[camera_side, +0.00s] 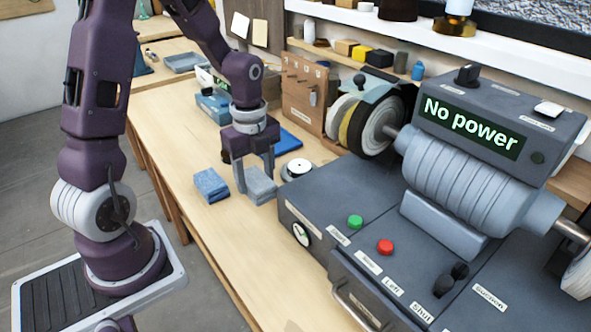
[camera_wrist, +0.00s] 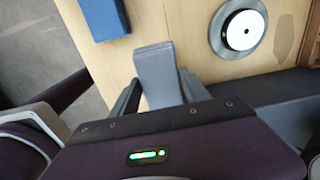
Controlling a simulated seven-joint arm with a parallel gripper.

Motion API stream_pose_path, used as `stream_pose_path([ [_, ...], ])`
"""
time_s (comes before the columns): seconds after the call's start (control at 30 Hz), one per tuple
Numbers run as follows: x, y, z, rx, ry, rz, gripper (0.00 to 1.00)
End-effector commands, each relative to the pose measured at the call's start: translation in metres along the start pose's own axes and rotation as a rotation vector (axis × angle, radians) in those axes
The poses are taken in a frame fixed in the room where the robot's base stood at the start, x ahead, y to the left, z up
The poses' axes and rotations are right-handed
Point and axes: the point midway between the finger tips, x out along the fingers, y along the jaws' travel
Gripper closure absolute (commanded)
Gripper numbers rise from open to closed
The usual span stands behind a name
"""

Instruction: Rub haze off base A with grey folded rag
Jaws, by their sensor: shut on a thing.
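My gripper (camera_side: 256,175) is shut on the grey folded rag (camera_side: 260,186), at or just above the bench top; I cannot tell if it touches the wood. In the wrist view the grey folded rag (camera_wrist: 158,72) sticks out between the fingers. A round base with a white centre (camera_side: 297,168) stands to the right of the rag; its metal rim and white disc show in the wrist view (camera_wrist: 240,31). No letter is readable on it, so I cannot tell whether it is base A. Any haze on it is too small to see.
A blue folded cloth (camera_side: 210,185) lies left of the rag. The grey machine (camera_side: 465,130) reading "No power", with green (camera_side: 355,222) and red (camera_side: 386,246) buttons, fills the right. A wooden rack (camera_side: 304,95) stands behind. The bench front (camera_side: 213,245) is clear.

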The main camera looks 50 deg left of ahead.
Motion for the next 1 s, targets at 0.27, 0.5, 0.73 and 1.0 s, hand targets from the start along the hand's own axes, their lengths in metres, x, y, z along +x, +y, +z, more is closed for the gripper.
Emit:
stream_pose_path([
  [0.27, -0.015, -0.062, 0.017, 0.005, -0.004, -0.006, 0.79],
  [0.5, -0.042, -0.134, 0.032, 0.002, -0.001, -0.001, 0.79],
  [0.73, -0.042, -0.150, 0.034, 0.001, 0.001, 0.003, 0.79],
  [1.0, -0.015, -0.150, 0.035, 0.001, 0.000, 0.002, 0.79],
])
